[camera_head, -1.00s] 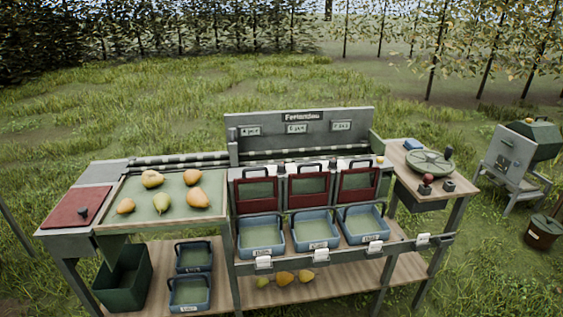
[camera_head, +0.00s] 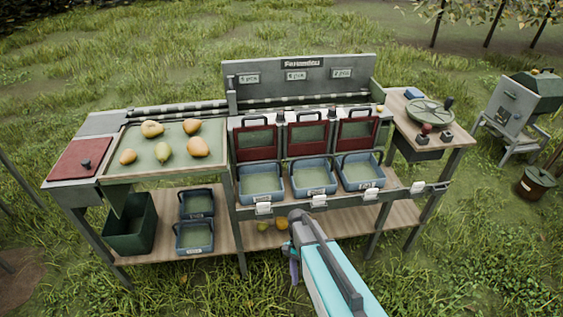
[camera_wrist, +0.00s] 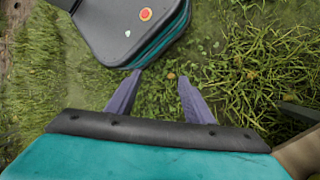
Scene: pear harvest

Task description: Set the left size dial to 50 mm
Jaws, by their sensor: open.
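The sorting bench has a grey back panel (camera_head: 299,74) with three small labels. Below it stand three red-framed gates (camera_head: 257,140), side by side, with small pale fittings and dark knobs along their top edge. The left size dial cannot be told apart for certain, and no scale or setting is readable. My gripper (camera_wrist: 161,77) is open and empty in the wrist view, pointing down over grass. In the head view its purple fingers show in front of the bench's lower shelf, low and well away from the gates.
Blue bins (camera_head: 261,199) stand below the gates, with white tags on the rail (camera_head: 400,191) in front. Pears lie on the left tray (camera_head: 125,172). A side table (camera_head: 460,141) holds a round green scale-like device (camera_head: 430,111). Grass in front is open.

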